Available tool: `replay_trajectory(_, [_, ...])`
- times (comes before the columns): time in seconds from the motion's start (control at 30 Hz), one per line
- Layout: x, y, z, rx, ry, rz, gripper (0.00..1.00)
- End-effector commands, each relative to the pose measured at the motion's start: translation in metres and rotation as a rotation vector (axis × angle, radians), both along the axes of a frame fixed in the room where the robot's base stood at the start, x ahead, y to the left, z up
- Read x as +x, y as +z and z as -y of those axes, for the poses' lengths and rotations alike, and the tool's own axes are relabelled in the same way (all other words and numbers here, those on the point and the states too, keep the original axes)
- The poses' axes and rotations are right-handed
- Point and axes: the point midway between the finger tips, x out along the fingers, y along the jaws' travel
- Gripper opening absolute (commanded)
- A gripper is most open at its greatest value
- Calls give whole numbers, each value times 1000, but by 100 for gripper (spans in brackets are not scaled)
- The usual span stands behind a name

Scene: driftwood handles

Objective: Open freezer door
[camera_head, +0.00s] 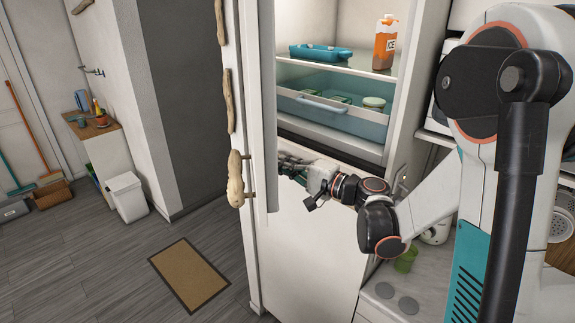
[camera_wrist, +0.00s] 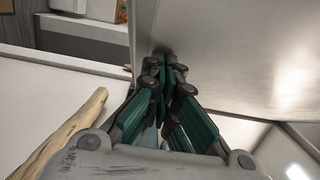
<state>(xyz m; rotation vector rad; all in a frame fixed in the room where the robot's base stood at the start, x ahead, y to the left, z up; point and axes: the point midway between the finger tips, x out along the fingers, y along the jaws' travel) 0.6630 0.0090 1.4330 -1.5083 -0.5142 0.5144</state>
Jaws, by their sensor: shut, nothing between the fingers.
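In the head view a tall white fridge-freezer stands with its upper compartment open. The open door (camera_head: 263,90) is seen nearly edge-on at the left, with a driftwood handle (camera_head: 236,180) on its outer side. A white lower front panel (camera_head: 305,255) is below the compartment; I cannot tell which door is the freezer's. My gripper (camera_head: 282,160) is beside the inner side of the open door, its tips partly hard to make out. In the wrist view my gripper (camera_wrist: 165,65) is shut and empty, close to a grey panel. A driftwood piece (camera_wrist: 70,132) lies left of the fingers, apart from them.
A counter (camera_head: 415,290) is at the right. A brown mat (camera_head: 188,273) and a white bin (camera_head: 128,198) are on the mostly free floor at the left.

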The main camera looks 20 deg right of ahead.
Motion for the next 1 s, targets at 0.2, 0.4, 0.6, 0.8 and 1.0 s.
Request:
replay_trajectory(0.2, [-4, -1, -36, 0, -62, 0, 0])
replay_trajectory(0.4, [-3, -2, -78, 0, -157, 0, 0])
replay_trajectory(0.6, [4, -2, -120, 0, -241, 0, 0])
replay_trajectory(0.8, [15, -2, -163, 0, -240, 0, 0])
replay_trajectory(1.0, [33, -2, -209, 0, -239, 0, 0])
